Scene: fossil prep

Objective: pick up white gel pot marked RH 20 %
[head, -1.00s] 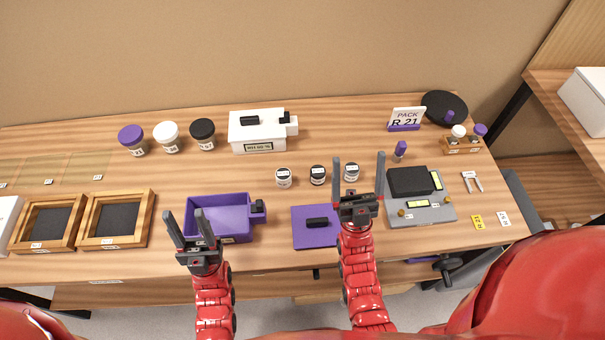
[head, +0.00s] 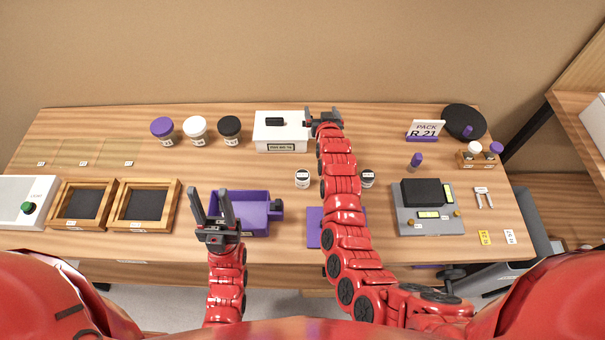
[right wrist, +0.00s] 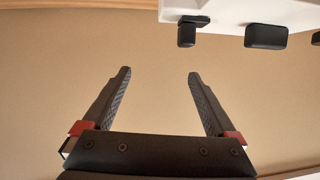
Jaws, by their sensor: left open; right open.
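Two small pots stand on the middle of the table in the head view: a left pot (head: 302,179) and a right pot (head: 367,179). Their markings are too small to read, so I cannot tell which is RH 20 %. A larger white-lidded jar (head: 196,128) stands at the back left, its label also unreadable. My right gripper (head: 323,113) is open at the right end of the white box, beyond the small pots. In the right wrist view its jaws (right wrist: 160,75) are empty. My left gripper (head: 225,208) is open above the purple tray's left side.
The white box (head: 282,134) has black knobs and also shows in the right wrist view (right wrist: 225,12). A purple-lidded jar (head: 162,129) and black-lidded jar (head: 229,128) flank the white-lidded one. The purple tray (head: 262,222) and grey scale (head: 428,222) stand in front.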

